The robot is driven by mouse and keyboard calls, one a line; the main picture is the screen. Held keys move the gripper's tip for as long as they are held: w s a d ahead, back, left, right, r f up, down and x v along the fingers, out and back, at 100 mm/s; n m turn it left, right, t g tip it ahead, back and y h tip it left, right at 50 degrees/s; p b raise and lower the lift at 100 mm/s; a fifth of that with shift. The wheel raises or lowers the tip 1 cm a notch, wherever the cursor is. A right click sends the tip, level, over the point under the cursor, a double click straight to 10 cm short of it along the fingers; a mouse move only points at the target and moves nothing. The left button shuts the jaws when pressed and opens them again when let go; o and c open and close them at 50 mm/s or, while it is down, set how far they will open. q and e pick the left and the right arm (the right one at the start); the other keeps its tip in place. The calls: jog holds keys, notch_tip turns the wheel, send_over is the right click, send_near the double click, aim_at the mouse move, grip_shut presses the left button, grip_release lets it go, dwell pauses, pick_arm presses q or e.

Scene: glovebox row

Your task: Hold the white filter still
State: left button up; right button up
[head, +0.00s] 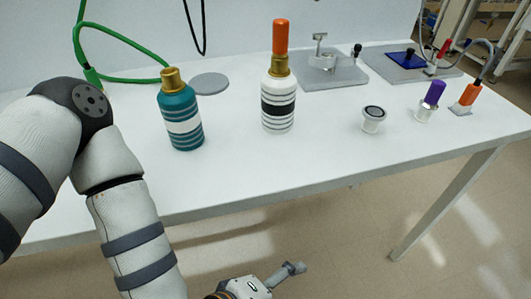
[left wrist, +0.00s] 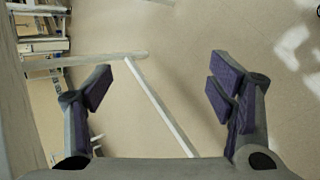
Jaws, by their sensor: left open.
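The white filter (head: 279,88) stands upright on the white table in the head view. It has grey stripes, a black band and a brass neck, with an orange piece on top of the neck. My left gripper (head: 288,272) is low in front of the table edge, well apart from the filter. In the left wrist view my left gripper (left wrist: 163,82) has its two dark-padded fingers spread wide, with only floor and a table leg behind them. The filter is not in the left wrist view. My right gripper is in neither view.
A teal filter (head: 182,115) with a brass neck stands left of the white one. A grey disc (head: 209,83), a green hose (head: 120,40), a small white fitting (head: 373,119), a purple-topped piece (head: 433,94) and an orange connector (head: 469,95) are also on the table (head: 240,160).

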aim_at(275, 113)
pick_arm(q)
jog(key=w+d+r+n+t+h, duration=0.1)
jog(key=w+d+r+n+t, duration=0.2)
jog(key=r, duration=0.4)
jog(key=w+d+r+n+t+h, duration=0.1)
jog(key=w+r+n+t, duration=0.2)
jog(key=w+r+n, duration=0.3)
jog(key=w+d+r+n+t+h, duration=0.1)
jog(key=w+d+r+n+t, duration=0.15)
jog(key=r, duration=0.55)
jog(key=w+a+n+t+y, duration=0.1)
jog(key=a+n+y, duration=0.1)
jog(key=a+n, duration=0.1)
jog(key=w+a+n+t+y, duration=0.1)
jog(key=a+n+y, duration=0.2)
jog(key=a+n, duration=0.1)
jog(key=w+a+n+t+y, duration=0.1)
jog(key=w+a+n+y, duration=0.1)
jog(key=n, duration=0.3)
jog(key=shift+a+f+n+t+y, duration=0.1)
jog(key=shift+a+n+t+y, duration=0.3)
jog(key=shift+a, duration=0.45)
jog(key=w, duration=0.3)
jog(key=w+d, duration=0.1)
jog(key=w, duration=0.7)
jog(key=shift+w+d, duration=0.1)
jog(key=shift+d, duration=0.25)
jog(key=shift+w, duration=0.3)
jog(key=c, duration=1.5)
jog(key=shift+o, duration=0.2)
